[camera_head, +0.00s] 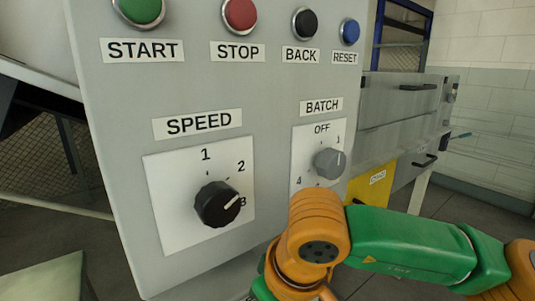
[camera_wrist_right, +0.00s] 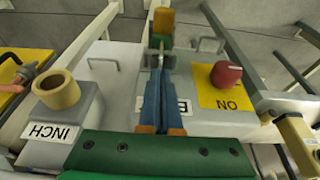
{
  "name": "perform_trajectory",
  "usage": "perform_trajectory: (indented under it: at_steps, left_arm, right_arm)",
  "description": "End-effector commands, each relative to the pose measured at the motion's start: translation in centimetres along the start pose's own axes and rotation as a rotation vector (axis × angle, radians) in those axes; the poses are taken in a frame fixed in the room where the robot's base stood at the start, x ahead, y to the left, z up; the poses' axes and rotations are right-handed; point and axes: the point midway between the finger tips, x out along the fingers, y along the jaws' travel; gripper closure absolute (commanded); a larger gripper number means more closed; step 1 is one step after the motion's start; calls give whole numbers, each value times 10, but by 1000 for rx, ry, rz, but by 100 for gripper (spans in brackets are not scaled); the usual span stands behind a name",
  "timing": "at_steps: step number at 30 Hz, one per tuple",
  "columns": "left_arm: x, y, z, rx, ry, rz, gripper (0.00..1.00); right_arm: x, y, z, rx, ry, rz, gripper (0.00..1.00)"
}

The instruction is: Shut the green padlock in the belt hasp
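In the right wrist view, my right gripper (camera_wrist_right: 160,72) reaches up the middle with its two blue fingers close together. A green piece (camera_wrist_right: 157,42) with an orange-yellow block (camera_wrist_right: 163,20) beyond it lies in line with the fingertips. It may be the padlock, but I cannot make out a shackle or whether the fingers hold it. A bright metal sliver shows between the fingertips. A label (camera_wrist_right: 183,105) behind the fingers is mostly covered. I cannot pick out the belt hasp. In the head view my right arm (camera_head: 410,245) shows, but its gripper is hidden. My left gripper is out of view.
A grey control panel (camera_head: 110,90) with buttons and two dials fills the head view's left and middle. The wrist view shows a red knob (camera_wrist_right: 226,75) on a yellow ON plate, an INCH box (camera_wrist_right: 60,125) with a tan ring (camera_wrist_right: 57,90), and frame rails (camera_wrist_right: 235,45) close by.

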Motion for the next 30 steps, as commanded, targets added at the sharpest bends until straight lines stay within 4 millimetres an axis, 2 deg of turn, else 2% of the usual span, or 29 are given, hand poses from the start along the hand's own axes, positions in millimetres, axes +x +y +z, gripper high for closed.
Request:
perform_trajectory:
  at_steps: [17, 30]
  left_arm:
    - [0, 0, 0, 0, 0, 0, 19]
    - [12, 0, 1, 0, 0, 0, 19]
  right_arm:
    - [0, 0, 0, 0, 0, 0, 100]
    - [13, 0, 4, 0, 0, 0, 100]
